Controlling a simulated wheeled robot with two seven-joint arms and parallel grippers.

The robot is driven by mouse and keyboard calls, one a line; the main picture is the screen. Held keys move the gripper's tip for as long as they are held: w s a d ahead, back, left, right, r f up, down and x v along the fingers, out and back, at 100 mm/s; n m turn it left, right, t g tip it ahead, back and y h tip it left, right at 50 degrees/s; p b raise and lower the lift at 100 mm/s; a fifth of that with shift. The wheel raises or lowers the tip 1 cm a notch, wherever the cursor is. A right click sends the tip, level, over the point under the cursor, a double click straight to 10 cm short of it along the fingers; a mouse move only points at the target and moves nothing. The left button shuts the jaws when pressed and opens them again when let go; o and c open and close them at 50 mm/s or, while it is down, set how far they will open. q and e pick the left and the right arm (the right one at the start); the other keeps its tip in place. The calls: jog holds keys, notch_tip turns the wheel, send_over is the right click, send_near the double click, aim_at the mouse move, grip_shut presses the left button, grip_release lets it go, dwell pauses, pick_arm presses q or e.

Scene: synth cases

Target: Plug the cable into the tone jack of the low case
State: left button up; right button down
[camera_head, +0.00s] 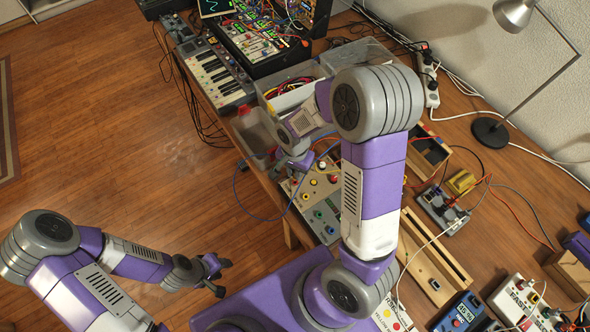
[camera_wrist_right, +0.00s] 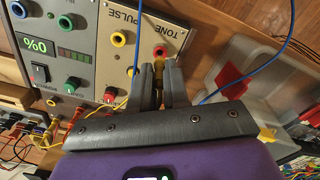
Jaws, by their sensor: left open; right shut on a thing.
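The low case (camera_head: 302,196) is beige with coloured jacks and lies on the bench edge under my right arm. In the right wrist view its panel (camera_wrist_right: 145,28) shows the labels TONE and PULSE, with a red jack (camera_wrist_right: 160,51) by TONE and a yellow jack (camera_wrist_right: 119,39) by PULSE. My right gripper (camera_wrist_right: 159,82) is shut on a yellowish plug (camera_wrist_right: 158,70) close to the red jack; whether they touch cannot be told. A blue cable (camera_head: 246,207) loops beside the bench near this gripper. My left gripper (camera_head: 222,276) is open and empty, over the floor.
A grey panel (camera_wrist_right: 60,50) with a green display adjoins the beige one. Plastic bins (camera_head: 290,92), a keyboard (camera_head: 213,75) and a mixer stand farther back. A wooden tray (camera_head: 430,262), pedals and loose cables crowd the right. A desk lamp (camera_head: 492,131) stands by the wall.

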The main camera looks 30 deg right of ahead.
jog(key=shift+f+b, duration=1)
jog(key=shift+f, duration=0.25)
jog(key=c, duration=1)
grip_release()
jog(key=shift+c, duration=0.2)
notch_tip(320, 180, up, 8)
jog(key=shift+f+p, duration=0.2)
jog(key=shift+p, duration=0.9)
